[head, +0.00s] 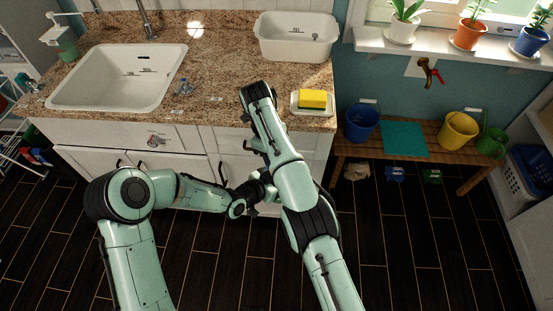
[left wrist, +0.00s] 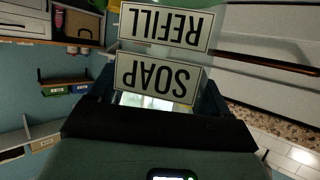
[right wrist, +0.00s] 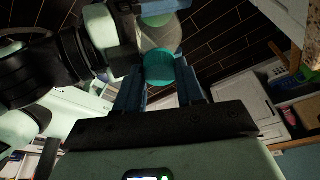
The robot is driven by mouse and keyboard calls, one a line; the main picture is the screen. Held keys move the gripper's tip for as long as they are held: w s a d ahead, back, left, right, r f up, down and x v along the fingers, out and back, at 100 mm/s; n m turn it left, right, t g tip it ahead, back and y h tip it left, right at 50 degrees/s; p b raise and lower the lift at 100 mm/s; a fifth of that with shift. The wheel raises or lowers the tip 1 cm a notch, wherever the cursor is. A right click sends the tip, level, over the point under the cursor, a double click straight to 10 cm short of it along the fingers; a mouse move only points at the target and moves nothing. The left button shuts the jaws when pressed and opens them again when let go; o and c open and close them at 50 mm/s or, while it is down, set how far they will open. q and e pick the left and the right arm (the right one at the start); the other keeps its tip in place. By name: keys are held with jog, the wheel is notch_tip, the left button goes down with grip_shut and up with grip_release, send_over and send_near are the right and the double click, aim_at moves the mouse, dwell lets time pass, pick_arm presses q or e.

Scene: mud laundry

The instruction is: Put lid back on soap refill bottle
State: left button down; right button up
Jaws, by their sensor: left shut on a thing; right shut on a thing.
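The soap refill bottle (left wrist: 158,52) fills the middle of the left wrist view, with its labels "SOAP" and "REFILL" upside down in the picture. My left gripper (left wrist: 158,98) is shut on it, one finger on each side. In the right wrist view, my right gripper (right wrist: 160,88) is shut on a round teal lid (right wrist: 160,67). The clear bottle with some green (right wrist: 161,36) shows just beyond the lid, nearly in line with it. I cannot tell whether lid and bottle touch. In the head view my right arm hides the bottle and lid.
The granite counter (head: 225,70) holds a sink (head: 120,78), a white tub (head: 297,40) and a yellow sponge (head: 312,98) on a dish. A bench (head: 350,150) with buckets stands at the right. The dark floor (head: 420,240) in front is clear.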

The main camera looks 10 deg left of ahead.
jog(key=shift+s+d+m, duration=0.1)
jog(key=shift+d+m, duration=0.05)
jog(key=shift+m, duration=0.65)
jog(key=o, duration=1)
jog(key=shift+c, duration=0.4)
